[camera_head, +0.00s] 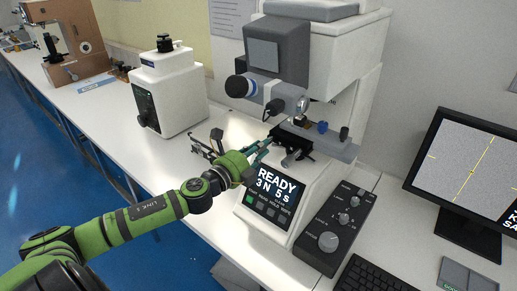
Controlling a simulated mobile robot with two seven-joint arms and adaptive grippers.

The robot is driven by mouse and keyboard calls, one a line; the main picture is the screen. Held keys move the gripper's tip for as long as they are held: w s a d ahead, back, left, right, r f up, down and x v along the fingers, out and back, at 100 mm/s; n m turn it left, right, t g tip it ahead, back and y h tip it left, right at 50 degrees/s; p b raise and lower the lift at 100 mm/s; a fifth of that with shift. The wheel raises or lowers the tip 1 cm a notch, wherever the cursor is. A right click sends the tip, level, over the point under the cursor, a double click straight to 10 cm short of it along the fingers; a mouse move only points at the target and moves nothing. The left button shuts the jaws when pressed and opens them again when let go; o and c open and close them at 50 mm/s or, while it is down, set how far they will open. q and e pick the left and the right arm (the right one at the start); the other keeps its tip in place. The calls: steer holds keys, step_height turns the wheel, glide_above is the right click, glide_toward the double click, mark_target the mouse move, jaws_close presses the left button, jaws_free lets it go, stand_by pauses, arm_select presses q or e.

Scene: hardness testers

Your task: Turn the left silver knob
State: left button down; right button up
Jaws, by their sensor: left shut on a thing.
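The white hardness tester (340,75) stands on the bench in the middle, with a dark stage (293,140) under its head. My left gripper (268,144) reaches in from the left and is shut at the left side of this stage, where the left silver knob is. The fingers largely hide that knob. Another silver knob (290,159) sticks out at the front of the stage, just right of the fingers. My right gripper is not in view.
The display panel (274,194) reading READY is just below the gripper. A dark control box (340,225) with knobs, a keyboard (374,276) and a monitor (468,175) are at the right. A smaller white machine (170,90) stands behind my arm. Bare bench lies left of the tester.

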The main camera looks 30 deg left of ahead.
arm_select(q)
steer(key=shift+r, duration=0.1)
steer(key=c, duration=1.1)
jaws_free()
steer(key=shift+o, duration=0.2)
steer(key=shift+s, duration=0.1)
steer(key=shift+s, duration=0.25)
steer(key=s, duration=1.1)
steer(key=shift+s+a, duration=0.15)
steer(key=shift+a, duration=0.3)
